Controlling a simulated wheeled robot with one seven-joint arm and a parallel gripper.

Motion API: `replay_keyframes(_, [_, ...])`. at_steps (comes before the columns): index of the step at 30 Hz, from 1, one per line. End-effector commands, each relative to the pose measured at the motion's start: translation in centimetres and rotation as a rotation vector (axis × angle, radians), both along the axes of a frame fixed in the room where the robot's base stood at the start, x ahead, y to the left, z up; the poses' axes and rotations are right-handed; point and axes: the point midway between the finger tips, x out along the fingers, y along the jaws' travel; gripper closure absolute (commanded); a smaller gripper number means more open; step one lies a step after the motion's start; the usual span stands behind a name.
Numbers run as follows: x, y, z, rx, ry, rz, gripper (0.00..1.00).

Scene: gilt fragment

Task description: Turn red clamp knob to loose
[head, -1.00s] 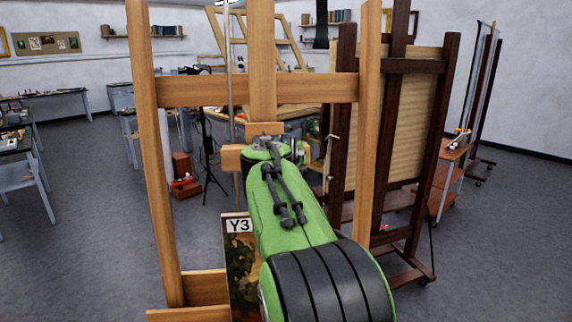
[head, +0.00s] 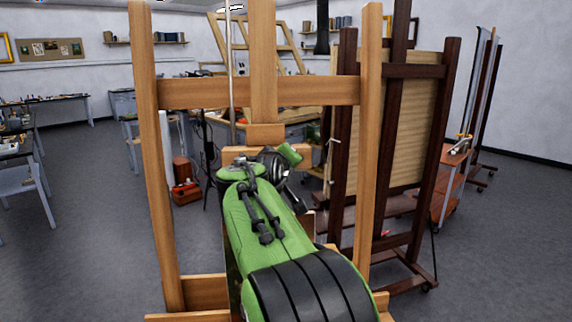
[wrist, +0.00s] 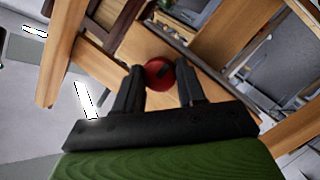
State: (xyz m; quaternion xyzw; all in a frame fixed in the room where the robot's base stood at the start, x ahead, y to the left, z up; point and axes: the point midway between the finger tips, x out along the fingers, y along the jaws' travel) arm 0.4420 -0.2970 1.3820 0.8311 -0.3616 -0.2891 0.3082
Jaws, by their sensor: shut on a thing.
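The red clamp knob (wrist: 158,74) is round with a dark mark on its face. It sits against light wood in the wrist view, between the two dark fingers of my gripper (wrist: 160,78), which is shut on it. The mark lies slanted in the picture. In the head view, my green arm reaches up to the crossbar area of the light wooden easel (head: 147,180). The knob and the fingertips are hidden there behind my arm.
A dark wooden easel (head: 345,140) with a board stands close on the right. A cart (head: 452,170) is beyond it. A red toolbox (head: 186,192) sits on the floor behind.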

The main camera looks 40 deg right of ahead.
Motion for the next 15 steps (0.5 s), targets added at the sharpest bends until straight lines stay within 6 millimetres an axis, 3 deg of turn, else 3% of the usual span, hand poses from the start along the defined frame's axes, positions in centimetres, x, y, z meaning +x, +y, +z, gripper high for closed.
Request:
replay_keyframes(11, [0.00,-0.02,0.14,-0.006,-0.001,0.000,0.91])
replay_keyframes(12, [0.00,-0.02,0.14,-0.006,-0.001,0.000,0.56])
replay_keyframes(15, [-0.01,-0.02,0.11,-0.005,0.000,0.001,0.41])
